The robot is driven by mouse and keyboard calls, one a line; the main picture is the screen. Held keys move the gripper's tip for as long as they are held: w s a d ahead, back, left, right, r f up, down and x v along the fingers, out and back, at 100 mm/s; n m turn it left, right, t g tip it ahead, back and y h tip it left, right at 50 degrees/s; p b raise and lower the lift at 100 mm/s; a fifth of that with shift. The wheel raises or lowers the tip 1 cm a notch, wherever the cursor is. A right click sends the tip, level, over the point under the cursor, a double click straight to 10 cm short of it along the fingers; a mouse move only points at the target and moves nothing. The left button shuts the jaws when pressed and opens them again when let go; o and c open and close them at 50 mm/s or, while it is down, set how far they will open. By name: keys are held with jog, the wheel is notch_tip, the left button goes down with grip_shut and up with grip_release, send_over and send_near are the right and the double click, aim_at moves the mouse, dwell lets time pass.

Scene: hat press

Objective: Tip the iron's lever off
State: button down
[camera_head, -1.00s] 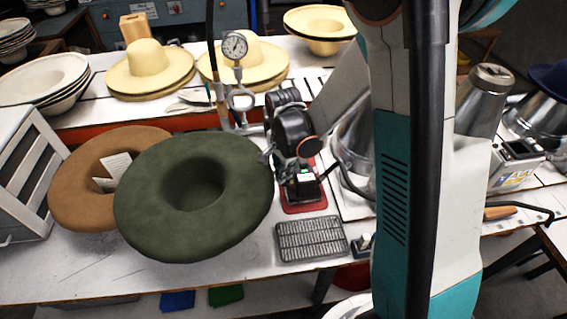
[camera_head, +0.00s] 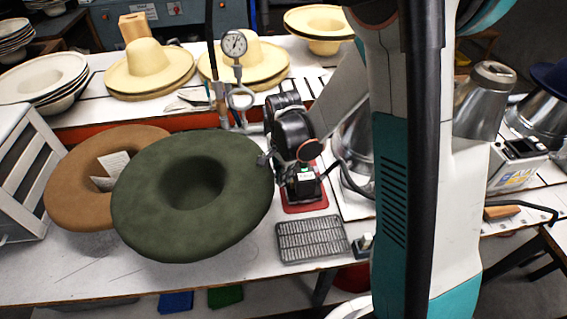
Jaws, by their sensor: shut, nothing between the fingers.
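A small dark switch box (camera_head: 363,244) with a pale upright piece on it stands near the table's front edge, right beside the outline of my arm. It may carry the lever, but I cannot tell which way it is set. A grey ribbed metal rest (camera_head: 311,240) lies flat to its left, with no iron on it. A wooden handle (camera_head: 501,212) with a dark bent rod lies at the right, partly hidden by my arm; I cannot tell whether it belongs to the iron.
A green felt hat (camera_head: 222,190) and a brown hat (camera_head: 75,190) cover the left of the table (camera_head: 100,278). A pressure gauge (camera_head: 234,44) rises behind the green hat. Metal cones (camera_head: 485,100) stand at the right.

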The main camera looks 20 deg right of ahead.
jog(key=shift+f, duration=0.3)
jog(key=shift+r, duration=0.1)
jog(key=shift+r+p, duration=2.1)
jog(key=shift+r, duration=1.35)
jog(key=shift+r, duration=0.1)
jog(key=s+r+n+t+b, duration=0.3)
jog(key=s+r+n+t, duration=0.4)
jog(key=s+r+n, duration=0.7)
jog(key=shift+v, duration=1.35)
